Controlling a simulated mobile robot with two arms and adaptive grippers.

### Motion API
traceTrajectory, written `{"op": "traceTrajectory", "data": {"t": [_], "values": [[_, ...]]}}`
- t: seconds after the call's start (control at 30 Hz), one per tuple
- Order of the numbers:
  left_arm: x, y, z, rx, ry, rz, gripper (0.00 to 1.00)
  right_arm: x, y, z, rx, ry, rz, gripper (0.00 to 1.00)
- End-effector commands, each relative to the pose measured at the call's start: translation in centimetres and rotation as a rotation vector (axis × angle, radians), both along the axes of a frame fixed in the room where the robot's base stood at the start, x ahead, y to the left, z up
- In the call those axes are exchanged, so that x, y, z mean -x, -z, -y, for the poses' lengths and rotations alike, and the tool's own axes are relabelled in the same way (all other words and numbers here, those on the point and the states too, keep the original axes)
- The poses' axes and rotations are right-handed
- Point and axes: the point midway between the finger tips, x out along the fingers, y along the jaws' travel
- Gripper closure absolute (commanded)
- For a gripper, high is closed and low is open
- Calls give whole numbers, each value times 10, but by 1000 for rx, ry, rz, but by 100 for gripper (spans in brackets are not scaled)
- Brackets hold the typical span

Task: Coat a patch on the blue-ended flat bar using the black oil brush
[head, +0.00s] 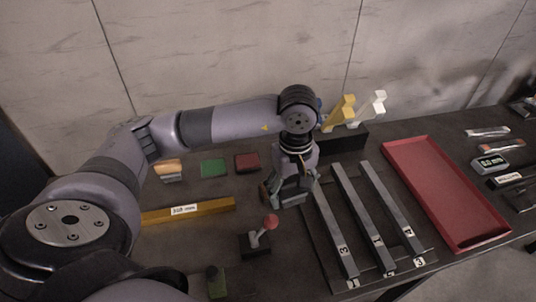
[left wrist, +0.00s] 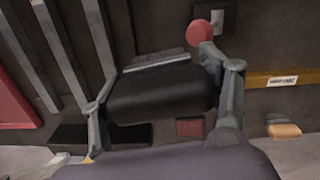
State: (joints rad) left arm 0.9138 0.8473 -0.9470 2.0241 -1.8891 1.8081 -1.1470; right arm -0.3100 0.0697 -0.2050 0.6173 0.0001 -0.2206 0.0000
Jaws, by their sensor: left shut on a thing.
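Three grey flat bars lie side by side on a rack: a left bar (head: 336,235), a middle bar (head: 358,217) and a right bar (head: 391,212). They also show at the left of the left wrist view. No blue end can be made out on any of them. My left gripper (head: 287,192) is above the table, just left of the left bar's far end. In the left wrist view its fingers are shut on a black block-like thing with a grey strip, which looks like the black oil brush (left wrist: 160,95). My right gripper is not in view.
A red tray (head: 428,190) lies right of the bars. A black holder (head: 345,142) with yellow and white handled things stands behind. A red-knobbed lever (head: 270,222) stands in front of the gripper. A yellow bar (head: 215,206), a green block (head: 213,168) and a dark red block (head: 247,162) lie left.

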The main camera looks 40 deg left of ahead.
Motion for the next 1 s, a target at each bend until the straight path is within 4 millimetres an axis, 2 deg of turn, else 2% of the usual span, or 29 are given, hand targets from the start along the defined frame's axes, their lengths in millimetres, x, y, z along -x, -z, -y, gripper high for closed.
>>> {"op": "traceTrajectory", "data": {"t": [0.1,0.3,0.5,0.6,0.8,1.0], "values": [[-20,10,-13,4,-367,-16,53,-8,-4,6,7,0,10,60],[-50,29,-41,3,-991,-37,53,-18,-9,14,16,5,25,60],[-73,49,-74,-6,-1596,-49,53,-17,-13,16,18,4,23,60],[-81,58,-88,-10,-1844,-49,53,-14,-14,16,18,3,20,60],[-89,69,-107,-14,-2150,-44,53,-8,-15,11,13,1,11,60],[-91,75,-112,-14,-2232,-42,53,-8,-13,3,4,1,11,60]]}}
